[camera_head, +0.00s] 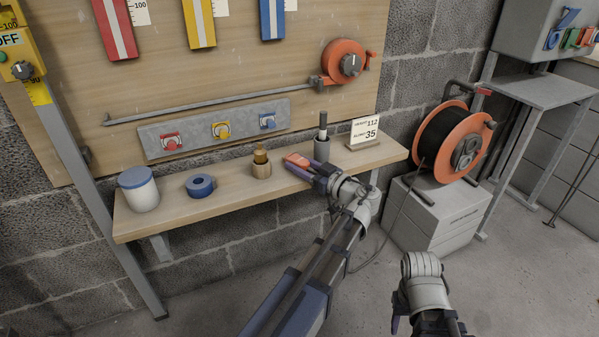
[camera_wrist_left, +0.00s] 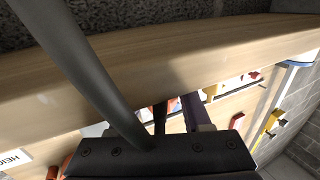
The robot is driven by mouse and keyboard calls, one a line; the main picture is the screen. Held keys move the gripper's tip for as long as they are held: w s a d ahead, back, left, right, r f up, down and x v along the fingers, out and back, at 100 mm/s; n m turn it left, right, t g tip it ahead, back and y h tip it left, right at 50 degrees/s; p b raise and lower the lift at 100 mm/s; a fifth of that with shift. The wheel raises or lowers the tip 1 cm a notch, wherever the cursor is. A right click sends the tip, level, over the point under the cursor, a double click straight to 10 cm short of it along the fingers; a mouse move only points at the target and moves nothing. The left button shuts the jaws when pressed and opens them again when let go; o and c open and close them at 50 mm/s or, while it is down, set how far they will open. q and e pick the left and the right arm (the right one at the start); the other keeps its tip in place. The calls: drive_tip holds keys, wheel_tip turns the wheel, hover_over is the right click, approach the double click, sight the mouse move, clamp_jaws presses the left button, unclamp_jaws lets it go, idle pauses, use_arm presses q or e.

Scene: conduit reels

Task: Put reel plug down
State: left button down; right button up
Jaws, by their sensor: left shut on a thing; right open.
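My left gripper (camera_head: 296,165) is shut over the shelf's front part, between the wooden holder and the dark cup. An orange-red piece (camera_head: 298,157) shows between its purple fingers and looks like the reel plug; most of it is hidden. In the left wrist view a purple finger (camera_wrist_left: 190,112) shows beyond the dark gripper body. A thick dark tube (camera_wrist_left: 92,82) crosses that view; I cannot tell what it belongs to. I cannot tell whether the plug touches the shelf. My right gripper (camera_head: 422,322) is open and low at the right, away from the shelf.
The wooden shelf (camera_head: 228,206) carries a white jar (camera_head: 141,194), blue tape (camera_head: 200,186), a wooden holder (camera_head: 261,166), a dark cup (camera_head: 322,150) and a number card (camera_head: 364,131). The orange cable reel (camera_head: 480,130) stands on a grey box (camera_head: 432,222) at right.

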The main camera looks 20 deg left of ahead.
use_arm(q)
drive_tip(key=shift+f, duration=0.2)
drive_tip(key=shift+c, duration=1.8)
unclamp_jaws()
drive_tip(key=shift+r, duration=0.2)
